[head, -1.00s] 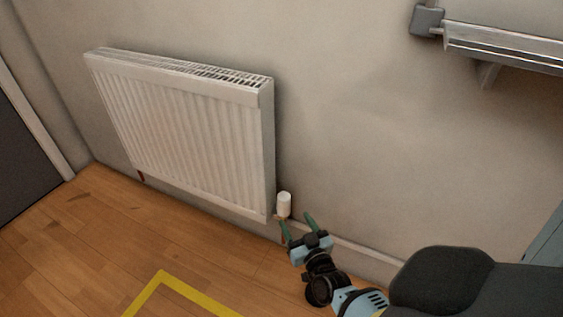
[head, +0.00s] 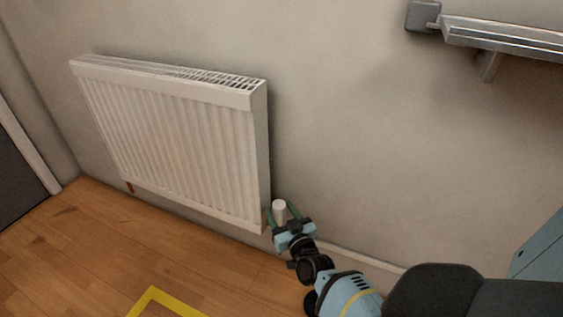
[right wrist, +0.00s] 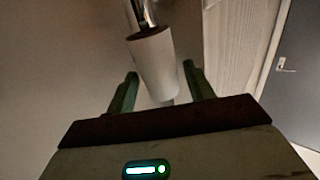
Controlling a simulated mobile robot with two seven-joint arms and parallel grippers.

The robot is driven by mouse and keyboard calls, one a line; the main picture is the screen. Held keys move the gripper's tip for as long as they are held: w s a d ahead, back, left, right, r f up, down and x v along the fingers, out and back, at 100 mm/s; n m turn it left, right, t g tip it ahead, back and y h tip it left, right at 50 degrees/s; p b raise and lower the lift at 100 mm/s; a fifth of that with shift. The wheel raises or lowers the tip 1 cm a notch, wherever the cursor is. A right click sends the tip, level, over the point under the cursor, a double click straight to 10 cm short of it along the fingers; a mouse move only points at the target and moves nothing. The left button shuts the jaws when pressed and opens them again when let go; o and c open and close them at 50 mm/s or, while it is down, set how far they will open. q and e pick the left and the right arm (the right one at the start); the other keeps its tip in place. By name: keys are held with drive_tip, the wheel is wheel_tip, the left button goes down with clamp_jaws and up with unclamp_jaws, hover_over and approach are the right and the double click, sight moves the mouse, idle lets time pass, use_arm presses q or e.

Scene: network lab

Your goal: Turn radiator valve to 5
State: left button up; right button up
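The white cylindrical radiator valve head (head: 279,208) sits at the lower right corner of the white panel radiator (head: 175,140). My right gripper (head: 281,217) is at the valve, one finger on each side of it. In the right wrist view, the valve (right wrist: 155,62) lies between the two green fingers (right wrist: 160,88), which stand apart with gaps visible beside it. The gripper looks open and not closed on the valve. No number marks on the valve can be made out. My left gripper is not in view.
The wall is close behind the valve, with a skirting board (head: 350,255) along the floor. A metal rail (head: 505,38) is fixed high on the wall at right. Yellow tape (head: 150,300) marks the open wooden floor. A grey door (right wrist: 300,75) shows in the right wrist view.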

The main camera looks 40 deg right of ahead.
drive_tip(key=c, duration=0.8)
drive_tip(key=shift+w+a+r+m+g+h+p, duration=0.15)
drive_tip(key=shift+m+g+h+p, duration=0.25)
drive_tip(key=shift+m+h, duration=0.3)
drive_tip(key=shift+a+f+m+g+h+p, duration=0.1)
drive_tip(key=shift+m+g+h+p, duration=0.35)
drive_tip(key=shift+h, duration=0.45)
drive_tip(key=m+g+h, duration=0.1)
drive_tip(key=m+h, duration=0.1)
drive_tip(key=shift+a+g+h, duration=0.1)
drive_tip(key=shift+g+h, duration=0.15)
drive_tip(key=shift+h, duration=0.05)
drive_tip(key=shift+w+a+m+g+h+b, duration=0.1)
drive_tip(key=shift+m+g+h+b, duration=0.25)
drive_tip(key=shift+m+g+h, duration=0.6)
drive_tip(key=shift+g+h, duration=0.25)
drive_tip(key=o, duration=1)
